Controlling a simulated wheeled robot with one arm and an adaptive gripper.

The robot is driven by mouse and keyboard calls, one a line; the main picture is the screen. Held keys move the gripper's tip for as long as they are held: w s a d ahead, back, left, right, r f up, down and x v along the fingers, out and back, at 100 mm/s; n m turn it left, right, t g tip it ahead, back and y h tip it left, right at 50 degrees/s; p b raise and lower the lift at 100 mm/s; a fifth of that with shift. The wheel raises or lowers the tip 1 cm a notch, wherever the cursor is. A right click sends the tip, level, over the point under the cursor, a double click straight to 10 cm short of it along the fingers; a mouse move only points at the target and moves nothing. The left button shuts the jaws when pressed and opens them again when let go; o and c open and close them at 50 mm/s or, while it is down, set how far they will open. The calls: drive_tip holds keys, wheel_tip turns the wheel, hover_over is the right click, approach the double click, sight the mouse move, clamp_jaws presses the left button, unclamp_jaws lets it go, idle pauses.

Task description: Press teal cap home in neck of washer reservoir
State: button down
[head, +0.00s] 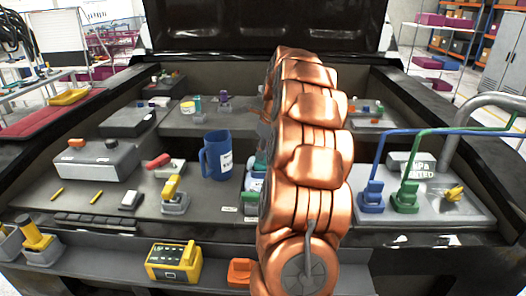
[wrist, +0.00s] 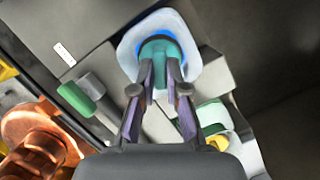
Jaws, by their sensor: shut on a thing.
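In the wrist view, the teal cap (wrist: 160,47) is between the fingertips of my gripper (wrist: 160,72), which is shut on it. Around and behind the cap shows a blue ring, with the white washer reservoir (wrist: 128,52) around that. The cap lines up with the ring, but I cannot tell whether it is seated in the neck or above it.
In the head view, a blue mug (head: 217,156) stands left of the arm. Blue (head: 372,197) and green (head: 406,197) connectors with hoses stand to the right. In the wrist view, a green-ended part (wrist: 76,97) lies left of the gripper, and a white-and-yellow part (wrist: 215,120) lies right.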

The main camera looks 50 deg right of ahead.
drive_tip(key=shift+f, duration=0.6)
drive_tip(key=c, duration=1.1)
unclamp_jaws()
drive_tip(key=shift+r, duration=0.1)
drive_tip(key=v, duration=1.2)
